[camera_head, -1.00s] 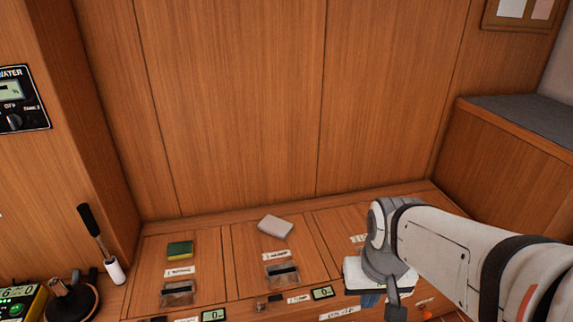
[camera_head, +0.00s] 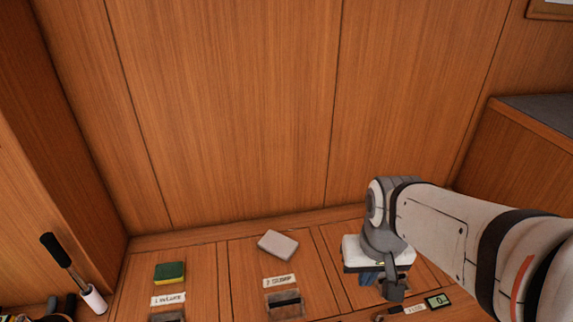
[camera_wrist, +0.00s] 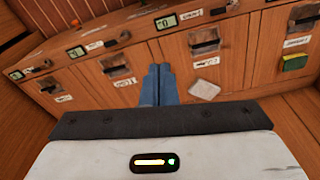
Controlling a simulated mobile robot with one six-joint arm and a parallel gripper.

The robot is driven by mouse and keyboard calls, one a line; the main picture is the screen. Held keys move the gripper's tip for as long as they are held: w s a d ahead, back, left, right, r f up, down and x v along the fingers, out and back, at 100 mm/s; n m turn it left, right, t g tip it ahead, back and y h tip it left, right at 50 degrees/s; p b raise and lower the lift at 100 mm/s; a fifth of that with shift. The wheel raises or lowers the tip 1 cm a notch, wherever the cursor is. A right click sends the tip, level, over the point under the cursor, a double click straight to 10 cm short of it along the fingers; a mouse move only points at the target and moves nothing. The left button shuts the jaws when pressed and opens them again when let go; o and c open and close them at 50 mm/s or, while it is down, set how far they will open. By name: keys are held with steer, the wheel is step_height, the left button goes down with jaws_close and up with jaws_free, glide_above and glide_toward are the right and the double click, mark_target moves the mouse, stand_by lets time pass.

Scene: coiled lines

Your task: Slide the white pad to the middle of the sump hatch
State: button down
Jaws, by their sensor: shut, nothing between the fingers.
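The white pad (camera_head: 278,244) lies flat and slightly turned on the middle hatch (camera_head: 243,279), near its back edge. That hatch's label (camera_head: 279,281) seems to read "2 SUMP". The pad also shows in the wrist view (camera_wrist: 205,90), just right of my blue fingers. My gripper (camera_head: 369,278) is shut and empty, to the right of the pad in the head view and apart from it. Its fingers are partly hidden behind my wrist there. In the wrist view the closed fingers (camera_wrist: 158,84) show clearly. I cannot tell their height above the panel.
A green and yellow sponge (camera_head: 170,273) lies on the left hatch. Recessed latches (camera_head: 285,303) and small displays (camera_head: 438,301) sit along the front. A wooden wall (camera_head: 230,110) rises behind the hatches.

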mark_target(278, 245)
steer(key=w+a+f+m+t, duration=0.1)
steer(key=w+a+f, duration=0.2)
steer(key=w, duration=1)
steer(key=w+a+f, duration=0.2)
steer(key=w+f, duration=0.1)
steer(key=w, duration=1.1)
steer(key=w+a+f+t, duration=0.1)
steer(key=w+a+f, duration=0.2)
steer(key=w+f, duration=0.25)
steer(key=w+a+f+m+p, duration=0.1)
steer(key=w+a+f, duration=0.2)
steer(key=w+f, duration=0.3)
steer(key=w+a+f+t, duration=0.1)
steer(key=w+a+f, duration=0.25)
steer(key=f, duration=0.35)
steer(key=shift+h, duration=0.4)
steer(key=b+x, duration=0.2)
steer(key=x, duration=0.9)
steer(key=shift+s+a, duration=0.1)
steer(key=shift+a, duration=0.05)
steer(key=shift+s+a+r, duration=0.1)
steer(key=shift+s+a, duration=0.1)
steer(key=shift+s, duration=0.8)
steer(key=shift+s+a+b, duration=0.15)
steer(key=shift+s+b, duration=0.2)
steer(key=shift+s, duration=0.55)
